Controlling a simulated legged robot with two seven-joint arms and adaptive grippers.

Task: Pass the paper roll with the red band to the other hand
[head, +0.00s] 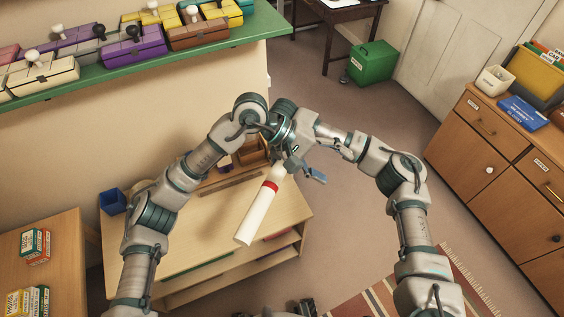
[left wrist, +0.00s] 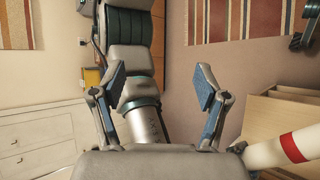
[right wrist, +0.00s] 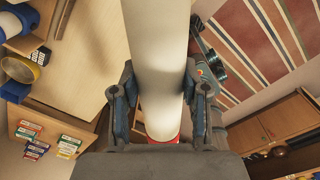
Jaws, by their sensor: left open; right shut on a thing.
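The white paper roll with the red band (head: 258,212) slants down to the left over the low desk. It also shows at the lower right of the left wrist view (left wrist: 264,155). My right gripper (head: 289,165) is shut on the roll; in the right wrist view (right wrist: 159,103) its pads press both sides of the white part. The red band shows below the pads there, partly hidden by the gripper's body. My left gripper (head: 315,174) is open and empty, close to the right of the roll's upper end. In the left wrist view its fingers (left wrist: 160,82) are spread, with the roll outside them.
A green shelf (head: 200,58) with several boxes runs along the upper left. A wooden cabinet (head: 508,170) stands at the right. Open floor lies between desk and cabinet.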

